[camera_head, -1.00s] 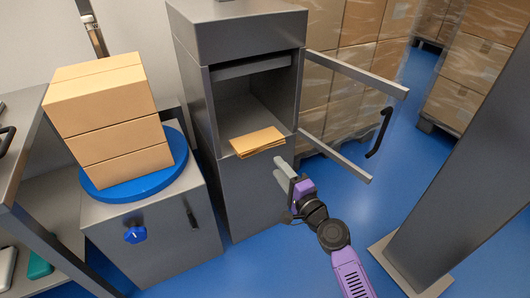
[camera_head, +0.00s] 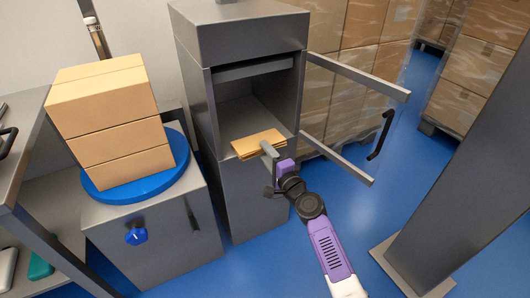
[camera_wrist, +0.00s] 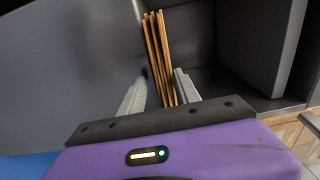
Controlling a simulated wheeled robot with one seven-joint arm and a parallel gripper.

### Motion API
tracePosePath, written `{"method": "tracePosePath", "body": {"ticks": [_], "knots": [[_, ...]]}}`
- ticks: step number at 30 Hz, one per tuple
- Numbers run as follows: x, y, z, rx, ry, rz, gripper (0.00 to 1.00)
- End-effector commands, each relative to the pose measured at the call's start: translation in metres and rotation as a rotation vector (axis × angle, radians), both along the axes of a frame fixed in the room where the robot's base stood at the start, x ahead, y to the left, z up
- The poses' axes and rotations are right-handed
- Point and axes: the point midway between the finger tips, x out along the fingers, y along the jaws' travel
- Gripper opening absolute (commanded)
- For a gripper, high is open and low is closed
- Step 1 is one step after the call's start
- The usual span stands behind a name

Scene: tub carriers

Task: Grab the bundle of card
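The bundle of card (camera_head: 257,143) is a small stack of flat tan sheets at the front edge of the open grey cabinet's compartment. In the wrist view the bundle (camera_wrist: 158,55) shows edge-on as several thin sheets, and its near end reaches between the fingers. My gripper (camera_head: 268,150) is at the bundle's front edge. In the wrist view my gripper (camera_wrist: 158,92) is open, with one grey finger on each side of the sheets. The right finger is very close to the sheets; I cannot tell if it touches. A gap shows at the left finger.
The grey cabinet (camera_head: 240,185) has its glass door (camera_head: 345,115) swung open to the right. A blue turntable (camera_head: 130,190) with stacked cartons (camera_head: 110,120) stands left. Wrapped cartons (camera_head: 375,40) stand behind the door. A grey post (camera_head: 460,160) rises at right. Blue floor is clear in front.

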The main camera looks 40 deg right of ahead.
Motion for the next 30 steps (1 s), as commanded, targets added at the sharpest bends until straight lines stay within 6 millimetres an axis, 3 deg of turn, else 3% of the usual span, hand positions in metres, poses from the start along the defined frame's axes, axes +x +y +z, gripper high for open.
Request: {"method": "tracePosePath", "body": {"ticks": [6, 18, 26, 30], "knots": [[0.0, 0.0, 0.0, 0.0, 0.0, 0.0, 0.39], [-0.001, 0.0, -0.003, 0.001, 0.005, 0.001, 0.0], [-0.001, 0.001, -0.006, 0.002, 0.009, 0.001, 0.0], [-0.001, 0.001, 0.004, 0.003, 0.01, 0.002, 0.0]]}}
